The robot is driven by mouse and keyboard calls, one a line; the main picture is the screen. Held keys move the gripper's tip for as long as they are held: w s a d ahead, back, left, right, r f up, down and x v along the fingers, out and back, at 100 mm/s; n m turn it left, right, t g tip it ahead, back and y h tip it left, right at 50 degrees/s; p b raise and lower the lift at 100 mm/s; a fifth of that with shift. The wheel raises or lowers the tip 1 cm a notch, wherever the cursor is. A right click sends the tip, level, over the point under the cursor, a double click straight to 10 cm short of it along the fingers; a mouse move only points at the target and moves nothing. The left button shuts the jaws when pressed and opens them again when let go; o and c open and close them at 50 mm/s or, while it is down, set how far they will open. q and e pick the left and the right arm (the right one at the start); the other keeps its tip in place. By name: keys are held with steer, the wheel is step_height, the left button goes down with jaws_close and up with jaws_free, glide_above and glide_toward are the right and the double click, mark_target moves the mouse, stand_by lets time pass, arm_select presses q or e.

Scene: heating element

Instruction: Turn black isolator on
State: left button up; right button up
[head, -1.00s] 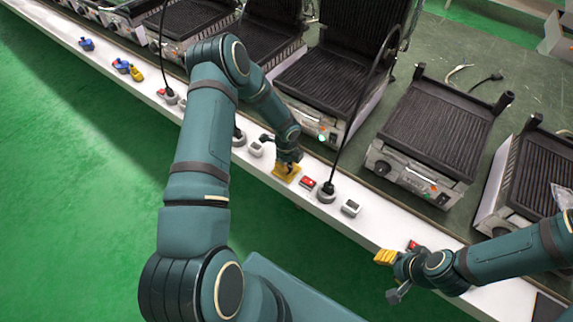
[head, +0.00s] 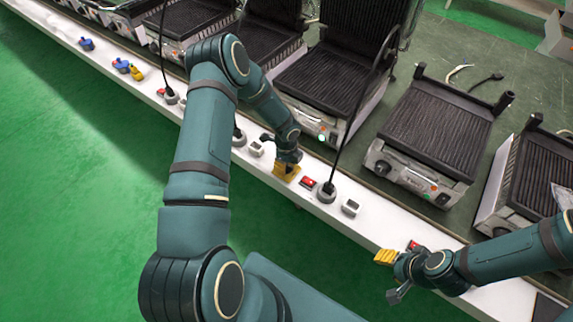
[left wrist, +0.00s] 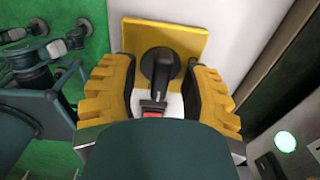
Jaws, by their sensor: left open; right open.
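The black isolator (left wrist: 160,68) is a black rotary knob on a square yellow plate (left wrist: 195,38), on the white strip along the bench front. In the left wrist view its handle points down toward my palm. My left gripper (left wrist: 160,82) is open, with a yellow-padded finger on each side of the knob; I cannot tell whether they touch it. In the head view my left gripper (head: 287,162) is over the yellow plate (head: 281,176) and hides most of the knob. My right gripper (head: 392,275) is open and empty near the bench's front edge at lower right.
A red switch (head: 307,182), a grey socket with a plugged-in black cable (head: 326,193) and a white switch (head: 350,207) stand right of the plate. Contact grills (head: 345,75) fill the bench behind; one has a lit green light (head: 322,138). Green floor lies in front.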

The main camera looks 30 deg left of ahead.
mark_target(287, 165)
arm_select(q)
step_height(287, 165, up, 12)
stand_by(0.5)
steer(key=shift+d, duration=0.1)
